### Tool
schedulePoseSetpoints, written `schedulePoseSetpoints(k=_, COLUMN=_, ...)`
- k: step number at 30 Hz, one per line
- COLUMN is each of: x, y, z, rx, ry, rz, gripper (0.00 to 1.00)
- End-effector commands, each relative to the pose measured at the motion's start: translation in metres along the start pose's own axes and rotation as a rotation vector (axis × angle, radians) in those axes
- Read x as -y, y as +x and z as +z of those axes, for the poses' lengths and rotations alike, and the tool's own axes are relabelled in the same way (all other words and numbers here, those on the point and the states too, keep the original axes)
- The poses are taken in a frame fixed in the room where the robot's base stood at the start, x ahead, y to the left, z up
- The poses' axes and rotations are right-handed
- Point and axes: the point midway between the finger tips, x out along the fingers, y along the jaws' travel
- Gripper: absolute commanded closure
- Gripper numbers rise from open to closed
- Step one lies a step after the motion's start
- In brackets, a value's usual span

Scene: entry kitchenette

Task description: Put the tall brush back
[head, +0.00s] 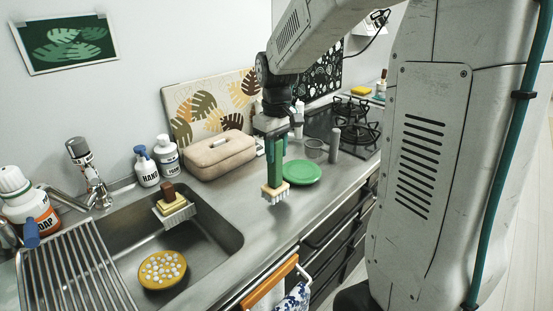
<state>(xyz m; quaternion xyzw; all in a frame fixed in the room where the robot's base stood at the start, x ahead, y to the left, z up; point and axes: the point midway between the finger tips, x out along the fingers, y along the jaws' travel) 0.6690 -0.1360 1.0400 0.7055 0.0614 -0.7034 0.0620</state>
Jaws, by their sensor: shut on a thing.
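My gripper (271,132) is shut on the tall brush (275,165). The brush has a green upright handle, a tan block and pale bristles pointing down. My gripper holds it by the top of the handle over the counter, between the sink and the green plate. I cannot tell if the bristles touch the counter. A second, shorter brush (173,208) with a brown handle and yellow block is in the sink (215,262), near its back wall.
A yellow dish with white dots (162,269) lies in the sink. A drying rack (75,270) covers its left side. A green plate (301,172), a beige case (219,154), soap bottles (146,167) and a grey cup (314,150) stand on the counter. Bare counter (245,210) lies right of the sink.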

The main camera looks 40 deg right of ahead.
Motion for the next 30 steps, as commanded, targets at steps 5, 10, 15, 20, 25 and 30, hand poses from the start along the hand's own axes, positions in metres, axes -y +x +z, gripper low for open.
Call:
schedulePoseSetpoints(k=5, x=0.002, y=0.025, z=0.002, rx=0.005, ry=0.000, rz=-0.002, gripper=0.98)
schedulePoseSetpoints(k=10, x=0.001, y=0.025, z=0.002, rx=0.003, ry=0.000, rz=-0.001, gripper=0.98)
schedulePoseSetpoints(k=15, x=0.002, y=0.029, z=0.003, rx=0.004, ry=0.000, rz=-0.002, gripper=0.98)
schedulePoseSetpoints(k=20, x=0.002, y=0.031, z=0.002, rx=0.003, ry=0.000, rz=-0.001, gripper=0.53)
schedulePoseSetpoints(k=25, x=0.002, y=0.031, z=0.003, rx=0.003, ry=0.000, rz=-0.002, gripper=0.48)
schedulePoseSetpoints(k=30, x=0.002, y=0.029, z=0.002, rx=0.003, ry=0.000, rz=-0.001, gripper=0.48)
